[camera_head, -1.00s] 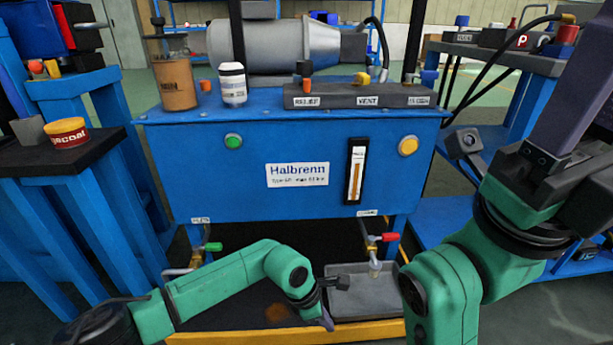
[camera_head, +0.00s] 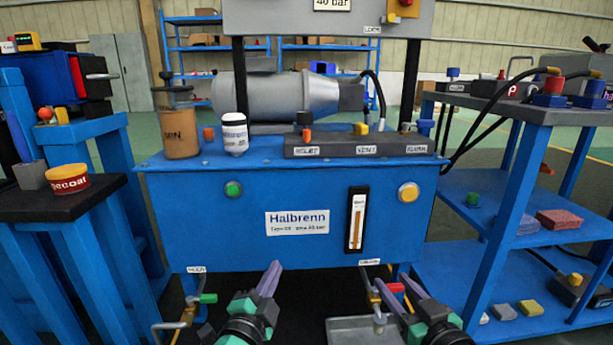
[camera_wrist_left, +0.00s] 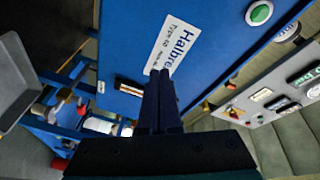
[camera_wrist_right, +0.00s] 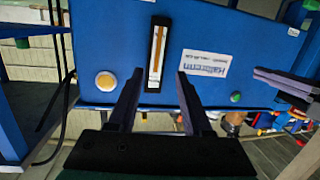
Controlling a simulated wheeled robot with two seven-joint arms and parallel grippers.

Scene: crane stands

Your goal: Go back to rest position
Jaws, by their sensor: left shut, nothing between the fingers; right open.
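My left gripper (camera_head: 268,281) is at the bottom centre of the head view, pointing at the front of the blue Halbrenn unit (camera_head: 230,212). Its fingers are together and empty, and they also show shut in the left wrist view (camera_wrist_left: 160,88). My right gripper (camera_head: 404,289) is to its right, near the red-handled tap (camera_head: 390,288). Its fingers are apart with nothing between them, as the right wrist view (camera_wrist_right: 155,85) shows. The right fingers hide part of the tap in the head view.
A grey tray (camera_head: 350,330) lies low under the unit. A green-handled tap (camera_head: 208,298) is left of my left gripper. A blue shelf rack (camera_head: 510,240) stands at right, a dark-topped blue stand (camera_head: 60,207) at left. A bottle (camera_head: 234,135) stands on the unit.

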